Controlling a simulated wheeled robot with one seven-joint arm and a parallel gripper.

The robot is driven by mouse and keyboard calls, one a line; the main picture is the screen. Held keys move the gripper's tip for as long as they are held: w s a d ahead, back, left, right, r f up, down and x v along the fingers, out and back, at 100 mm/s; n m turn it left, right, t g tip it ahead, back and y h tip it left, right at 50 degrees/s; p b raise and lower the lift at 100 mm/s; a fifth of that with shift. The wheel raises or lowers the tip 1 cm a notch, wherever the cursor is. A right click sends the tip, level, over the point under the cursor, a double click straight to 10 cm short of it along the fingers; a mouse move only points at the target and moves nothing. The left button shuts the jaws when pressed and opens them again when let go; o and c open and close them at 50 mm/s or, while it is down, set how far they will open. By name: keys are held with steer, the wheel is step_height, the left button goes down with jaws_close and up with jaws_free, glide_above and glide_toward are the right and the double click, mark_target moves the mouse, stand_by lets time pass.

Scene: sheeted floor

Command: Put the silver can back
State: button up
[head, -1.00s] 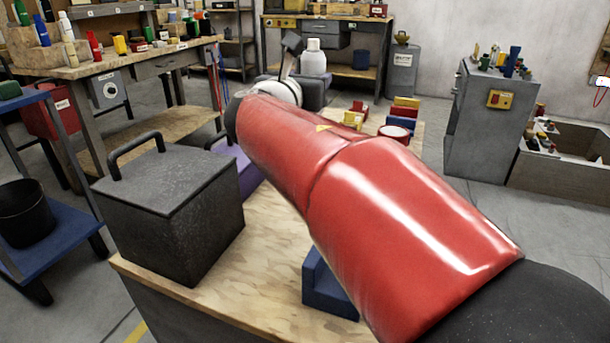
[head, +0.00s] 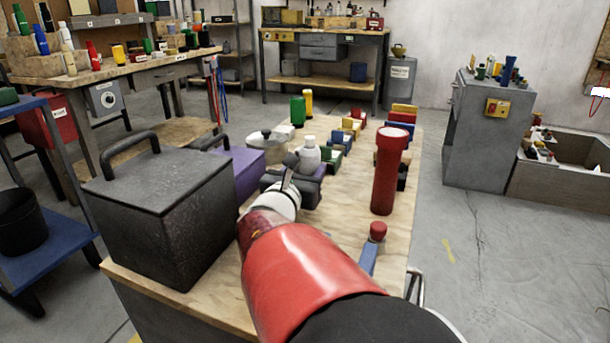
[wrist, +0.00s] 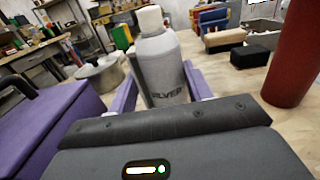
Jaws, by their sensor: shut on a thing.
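The silver can (head: 309,158) is a pale bottle-shaped can with a white cap, over the middle of the wooden bench top (head: 340,225). In the wrist view the can (wrist: 162,68) is nearly upright, and part of its label reads SILVER. My gripper (head: 306,178) is shut on the can, with one purplish finger on each side in the wrist view (wrist: 160,85). The can's base is hidden behind the gripper body, so I cannot tell if it touches the bench.
A black lidded box (head: 165,215) and a purple box (head: 242,170) stand left of my arm. A tall red cylinder (head: 387,175) stands to the right. A lidded pot (head: 268,143), a green can (head: 297,110) and several coloured blocks (head: 350,124) lie beyond. Bare wood shows between them.

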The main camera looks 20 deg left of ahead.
steer(key=shift+f, duration=0.3)
steer(key=o, duration=0.7)
steer(key=shift+c, duration=0.2)
steer(key=s, duration=1.2)
steer(key=shift+a+f, duration=0.1)
steer(key=shift+a, duration=0.2)
